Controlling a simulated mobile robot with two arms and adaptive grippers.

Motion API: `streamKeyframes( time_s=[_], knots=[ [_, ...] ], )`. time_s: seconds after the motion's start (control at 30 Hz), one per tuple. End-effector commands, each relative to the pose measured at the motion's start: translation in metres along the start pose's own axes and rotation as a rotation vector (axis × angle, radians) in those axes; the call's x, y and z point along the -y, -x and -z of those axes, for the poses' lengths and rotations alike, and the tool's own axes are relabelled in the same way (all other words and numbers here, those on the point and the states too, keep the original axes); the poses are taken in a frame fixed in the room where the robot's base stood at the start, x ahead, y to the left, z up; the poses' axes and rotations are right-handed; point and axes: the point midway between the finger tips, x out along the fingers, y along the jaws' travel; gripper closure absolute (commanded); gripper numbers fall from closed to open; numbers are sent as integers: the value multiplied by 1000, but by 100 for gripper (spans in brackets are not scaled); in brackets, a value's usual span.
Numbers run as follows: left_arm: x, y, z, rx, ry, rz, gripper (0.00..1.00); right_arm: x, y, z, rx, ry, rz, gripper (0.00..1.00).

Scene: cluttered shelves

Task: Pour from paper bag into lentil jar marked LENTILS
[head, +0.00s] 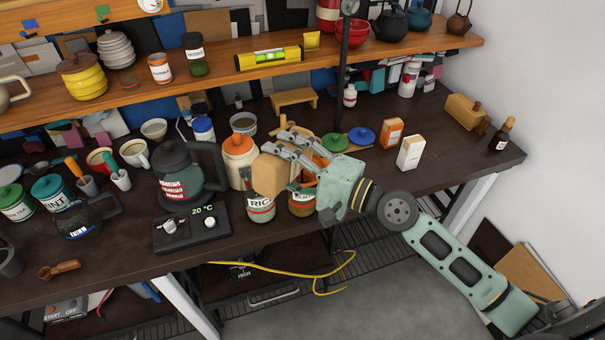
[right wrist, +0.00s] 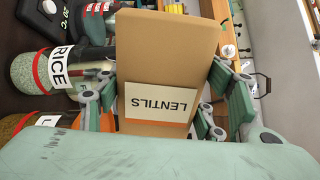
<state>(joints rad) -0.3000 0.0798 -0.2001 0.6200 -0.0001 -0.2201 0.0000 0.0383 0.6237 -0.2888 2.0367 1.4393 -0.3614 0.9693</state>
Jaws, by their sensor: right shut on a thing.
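My right gripper (head: 281,163) is shut on a brown paper bag (head: 268,176) and holds it above the counter's front part. In the right wrist view, the bag (right wrist: 170,45) sits between the fingers (right wrist: 163,95), and its LENTILS label reads upside down. An open jar with orange-brown contents (head: 302,209) stands below the gripper, partly hidden by it. In the right wrist view this jar (right wrist: 28,128) shows only the start of its label, an "L". The RICE jar (head: 261,210) stands just left of it, below the bag. My left gripper is not in view.
A scale (head: 192,229) with a dark kettle (head: 180,170) stands left of the jars. A white jar with an orange lid (head: 238,160) is close behind the bag. Green (head: 335,142) and blue (head: 361,137) lids and two small boxes (head: 411,153) stand right. A shelf (head: 215,75) runs above.

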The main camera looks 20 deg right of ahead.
Motion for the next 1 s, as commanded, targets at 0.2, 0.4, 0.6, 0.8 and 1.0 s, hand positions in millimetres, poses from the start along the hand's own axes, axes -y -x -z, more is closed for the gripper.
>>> streamKeyframes(
  time_s=[0.2, 0.4, 0.6, 0.8, 1.0],
  knots=[
    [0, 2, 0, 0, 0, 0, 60, 3, 0, 0, 0, -10, 3, 74],
    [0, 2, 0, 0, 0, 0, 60, 3, 0, 1, 0, -22, 2, 74],
    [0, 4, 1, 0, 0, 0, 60, 5, 0, 1, 1, -30, 3, 74],
    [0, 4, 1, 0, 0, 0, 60, 5, 0, 2, 0, -39, 3, 74],
    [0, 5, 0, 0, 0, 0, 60, 5, 0, 2, 0, -49, 2, 74]
  ],
)
